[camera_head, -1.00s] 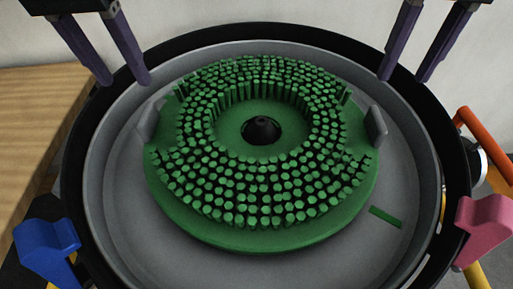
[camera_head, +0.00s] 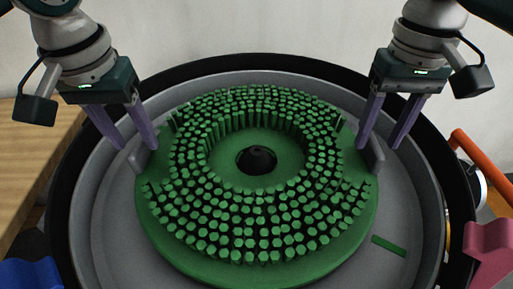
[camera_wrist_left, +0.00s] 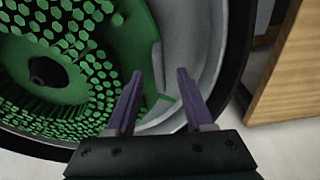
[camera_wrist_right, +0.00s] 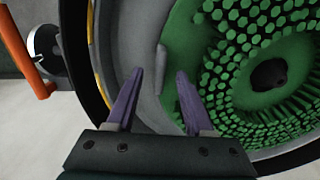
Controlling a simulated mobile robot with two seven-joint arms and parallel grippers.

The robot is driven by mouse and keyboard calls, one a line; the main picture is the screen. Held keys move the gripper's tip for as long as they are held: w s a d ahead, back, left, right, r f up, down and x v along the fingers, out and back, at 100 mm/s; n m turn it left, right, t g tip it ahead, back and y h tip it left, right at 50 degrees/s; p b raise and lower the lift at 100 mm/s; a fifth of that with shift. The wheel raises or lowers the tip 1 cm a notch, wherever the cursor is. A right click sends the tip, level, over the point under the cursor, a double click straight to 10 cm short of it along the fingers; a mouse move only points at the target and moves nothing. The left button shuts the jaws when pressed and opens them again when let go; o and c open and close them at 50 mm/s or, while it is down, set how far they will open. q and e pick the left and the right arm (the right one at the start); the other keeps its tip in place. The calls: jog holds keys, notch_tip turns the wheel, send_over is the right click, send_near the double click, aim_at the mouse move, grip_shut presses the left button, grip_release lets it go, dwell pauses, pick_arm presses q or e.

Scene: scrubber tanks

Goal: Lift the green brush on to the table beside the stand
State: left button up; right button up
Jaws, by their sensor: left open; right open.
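The green brush (camera_head: 193,253) is a round disc with bristles facing up and a dark hub in its central hole. It lies inside the grey round stand (camera_head: 108,225) with a black rim. My left gripper (camera_head: 136,146) is open above the brush's left edge, near a grey upright tab (camera_head: 138,156); the tab also shows between its fingers in the left wrist view (camera_wrist_left: 158,68). My right gripper (camera_head: 378,146) is open near the grey tab on the right (camera_head: 376,153), which also shows in the right wrist view (camera_wrist_right: 160,68). Neither gripper visibly touches anything.
A wooden table (camera_head: 35,150) stands at the left, its visible top bare. An orange handle (camera_head: 478,160) and a pink part (camera_head: 492,255) are at the right. A blue part (camera_head: 30,273) is at the lower left. A small green strip (camera_head: 389,245) lies in the basin.

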pick_arm(q)
jog(key=shift+w+f, duration=0.2)
jog(key=shift+f, duration=1.05)
pick_arm(e)
jog(key=shift+f, duration=1.2)
pick_arm(q)
jog(key=shift+c, duration=0.3)
pick_arm(e)
jog(key=shift+c, duration=0.3)
pick_arm(q)
grip_shut()
pick_arm(e)
grip_shut()
pick_arm(q)
jog(key=shift+r, duration=0.1)
